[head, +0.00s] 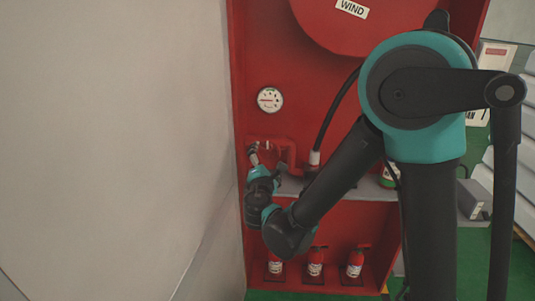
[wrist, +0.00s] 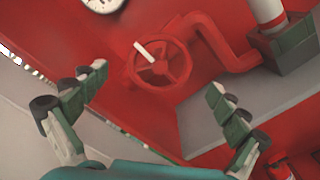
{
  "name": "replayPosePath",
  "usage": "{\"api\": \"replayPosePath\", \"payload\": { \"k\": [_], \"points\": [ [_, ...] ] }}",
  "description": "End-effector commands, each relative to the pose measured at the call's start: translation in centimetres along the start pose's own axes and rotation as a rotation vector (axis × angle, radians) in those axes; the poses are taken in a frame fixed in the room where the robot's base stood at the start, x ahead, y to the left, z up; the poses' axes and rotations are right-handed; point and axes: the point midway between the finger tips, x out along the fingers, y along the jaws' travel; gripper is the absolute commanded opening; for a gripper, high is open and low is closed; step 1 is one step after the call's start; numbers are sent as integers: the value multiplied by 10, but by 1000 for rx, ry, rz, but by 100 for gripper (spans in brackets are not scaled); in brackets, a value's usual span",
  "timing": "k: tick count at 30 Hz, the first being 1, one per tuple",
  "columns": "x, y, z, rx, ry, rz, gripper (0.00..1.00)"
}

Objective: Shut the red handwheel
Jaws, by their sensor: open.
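The red handwheel (wrist: 182,64) shows in the wrist view, upper middle, on a red pipe against a red panel. A white bar lies across its upper left part. My gripper (wrist: 155,82) is open, its two green-padded fingers spread wide. The handwheel lies ahead of the fingers, between their lines, and I see no contact. In the head view my gripper (head: 256,155) is at the left of the red cabinet, close to the pipe. The handwheel is small and mostly hidden there.
A white gauge (head: 269,99) is on the cabinet's back panel above my gripper. A grey shelf (head: 290,187) runs below the pipe, and several red extinguishers (head: 315,262) stand beneath. A pale wall (head: 110,130) closes the left side. A black hose (head: 329,118) hangs to the right.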

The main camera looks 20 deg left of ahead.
Motion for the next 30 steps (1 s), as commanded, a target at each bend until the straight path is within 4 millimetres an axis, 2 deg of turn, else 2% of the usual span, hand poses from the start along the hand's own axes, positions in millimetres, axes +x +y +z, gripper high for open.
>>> {"api": "replayPosePath", "payload": {
  "k": [1, 6, 12, 27, 30],
  "points": [
    [-12, 1, -2, 0, 5, 3, 98],
    [-42, 1, -1, 0, 4, 3, 98],
    [-61, 0, -1, 0, 1, 1, 98],
    [-64, 0, 0, 0, 0, 0, 98],
    [-60, -6, 6, 14, -5, -20, 98]
  ]
}}
